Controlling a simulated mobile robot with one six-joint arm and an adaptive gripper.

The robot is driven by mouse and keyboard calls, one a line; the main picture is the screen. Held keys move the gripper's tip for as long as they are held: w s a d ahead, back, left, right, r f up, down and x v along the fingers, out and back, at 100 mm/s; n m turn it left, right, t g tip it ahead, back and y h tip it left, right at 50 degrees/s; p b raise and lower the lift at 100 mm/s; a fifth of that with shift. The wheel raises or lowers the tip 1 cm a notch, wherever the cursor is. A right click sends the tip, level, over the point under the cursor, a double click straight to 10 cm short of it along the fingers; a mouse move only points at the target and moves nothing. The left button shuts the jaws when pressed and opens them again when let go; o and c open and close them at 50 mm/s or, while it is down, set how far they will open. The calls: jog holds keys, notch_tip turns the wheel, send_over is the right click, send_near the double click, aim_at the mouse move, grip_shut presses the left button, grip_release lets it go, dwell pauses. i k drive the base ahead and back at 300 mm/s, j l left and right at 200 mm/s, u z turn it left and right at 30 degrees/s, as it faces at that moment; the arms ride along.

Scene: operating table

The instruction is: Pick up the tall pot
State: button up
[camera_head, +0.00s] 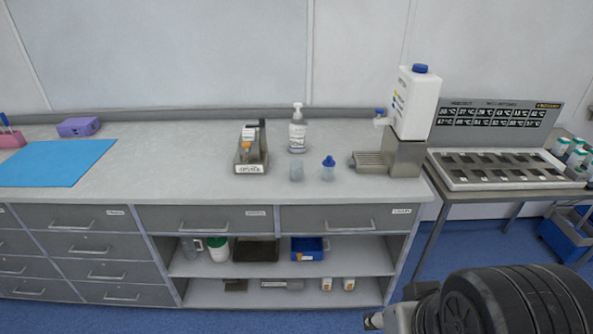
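Two small translucent pots stand upright side by side on the grey counter (215,192), near its front edge. The right one is a pot with a blue pointed lid (328,170). The left one is a pot without a coloured lid (296,172). They look close in height, and I cannot tell for sure which is the tall pot. Part of my arm shows at the bottom right, in front of the counter and well apart from both pots. My gripper's fingers cannot be made out.
A pump bottle (297,135) stands behind the pots. A labelled grey holder (252,152) is left of them. A metal dispenser (388,158) with a large white bottle (414,103) is to the right. A blue mat (55,163) lies far left. Counter in front of the pots is clear.

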aim_at(296, 170)
jog(key=i+j+z, duration=0.1)
jog(key=i+j, duration=0.15)
jog(key=i+j+z, duration=0.1)
jog(key=j, duration=0.25)
jog(key=i+j+z, duration=0.1)
jog(key=i+j, duration=0.25)
jog(key=i+j+z, duration=0.1)
jog(key=j, duration=0.25)
jog(key=i+j+z, duration=0.1)
jog(key=i+j, duration=0.35)
jog(key=j, duration=0.3)
jog(key=i+j+z, duration=0.15)
jog(key=j, duration=0.2)
